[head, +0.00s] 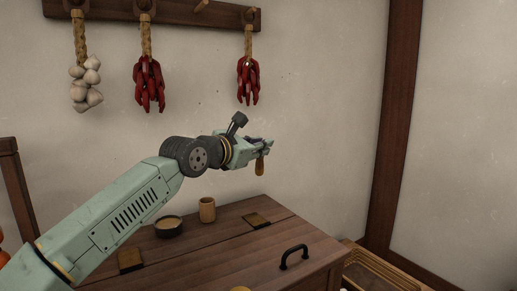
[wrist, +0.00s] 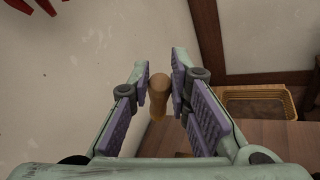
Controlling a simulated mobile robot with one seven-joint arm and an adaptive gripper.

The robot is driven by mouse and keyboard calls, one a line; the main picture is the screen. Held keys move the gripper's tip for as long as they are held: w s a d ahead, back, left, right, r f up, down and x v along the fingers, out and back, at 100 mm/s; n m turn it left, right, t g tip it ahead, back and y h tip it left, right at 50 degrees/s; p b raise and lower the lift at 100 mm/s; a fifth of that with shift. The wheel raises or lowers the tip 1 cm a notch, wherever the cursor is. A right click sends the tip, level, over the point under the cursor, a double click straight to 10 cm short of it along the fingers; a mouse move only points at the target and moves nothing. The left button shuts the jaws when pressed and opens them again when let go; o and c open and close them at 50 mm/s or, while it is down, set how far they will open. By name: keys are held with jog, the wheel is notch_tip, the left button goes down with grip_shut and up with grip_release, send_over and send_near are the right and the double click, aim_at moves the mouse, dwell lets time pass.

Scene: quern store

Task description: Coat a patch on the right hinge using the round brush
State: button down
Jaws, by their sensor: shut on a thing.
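My gripper (head: 264,147) is raised above the far right part of the wooden chest (head: 225,262), in front of the wall. It is shut on a wooden handle, which I take to be the round brush (head: 260,167), hanging below the fingers. In the wrist view the brush (wrist: 158,98) sits between the purple-padded fingers (wrist: 161,78); its bristles cannot be made out. The left hinge (head: 130,260) lies nearer, at lower left.
Garlic (head: 86,84) and chillies (head: 248,80) hang from a rail above.

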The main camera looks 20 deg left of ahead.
aim_at(260, 160)
notch_tip(260, 160, down, 5)
jog(key=shift+d+r+b, duration=0.1)
jog(key=shift+b, duration=0.85)
